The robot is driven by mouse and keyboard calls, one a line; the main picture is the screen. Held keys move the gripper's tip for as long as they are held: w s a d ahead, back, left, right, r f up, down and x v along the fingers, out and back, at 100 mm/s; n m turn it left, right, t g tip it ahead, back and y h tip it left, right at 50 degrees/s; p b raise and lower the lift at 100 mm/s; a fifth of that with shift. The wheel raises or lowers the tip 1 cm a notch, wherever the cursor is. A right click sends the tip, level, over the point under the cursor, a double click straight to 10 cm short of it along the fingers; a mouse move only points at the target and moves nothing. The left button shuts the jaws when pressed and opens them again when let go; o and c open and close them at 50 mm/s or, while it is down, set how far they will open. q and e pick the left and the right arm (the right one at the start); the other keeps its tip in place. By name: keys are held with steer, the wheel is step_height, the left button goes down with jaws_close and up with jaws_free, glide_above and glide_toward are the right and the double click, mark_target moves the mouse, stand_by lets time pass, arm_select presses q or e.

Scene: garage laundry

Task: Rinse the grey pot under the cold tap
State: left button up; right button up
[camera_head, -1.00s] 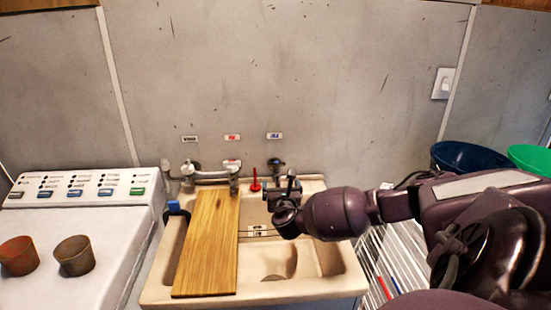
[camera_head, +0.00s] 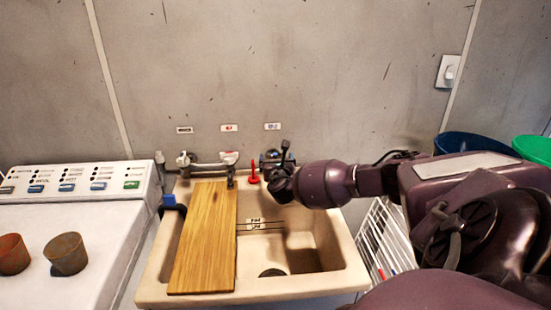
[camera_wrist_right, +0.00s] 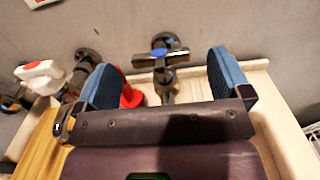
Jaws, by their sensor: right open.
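A small grey-brown pot (camera_head: 66,254) stands on the white machine's top at the left, beside a redder pot (camera_head: 12,254). Neither is held. The cold tap (camera_wrist_right: 160,57), with a blue cap and a cross handle, sticks out of the wall in the right wrist view. In the head view my right gripper (camera_head: 276,165) is at the tap, below the blue-marked label (camera_head: 272,126), and largely hides it. In the wrist view the right gripper (camera_wrist_right: 165,80) is open, its blue fingers apart on either side of the tap and nothing held. My left gripper is not in view.
A wooden board (camera_head: 205,240) lies across the left part of the sink (camera_head: 350,276); the right basin is open with a dark drain. A red object (camera_head: 253,172) stands on the rim beside my right gripper. A white rack (camera_head: 375,240) and blue tub (camera_head: 468,144) are right.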

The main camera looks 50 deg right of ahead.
steer(key=shift+x, duration=1.2)
steer(key=c, duration=0.9)
steer(key=shift+s+d+f+n+t+y+b, duration=0.1)
steer(key=shift+d+f+n+t+y+b, duration=0.05)
steer(key=shift+n+t+y+b, duration=0.4)
steer(key=shift+c, duration=0.2)
steer(key=shift+f+n+t+y+b, duration=0.1)
steer(key=shift+n+t+y+b, duration=0.45)
steer(key=shift+n+y, duration=0.3)
steer(key=shift+n+t+y+b, duration=0.3)
steer(key=shift+y+b, duration=0.1)
steer(key=shift+y, duration=0.4)
steer(key=shift+r, duration=0.25)
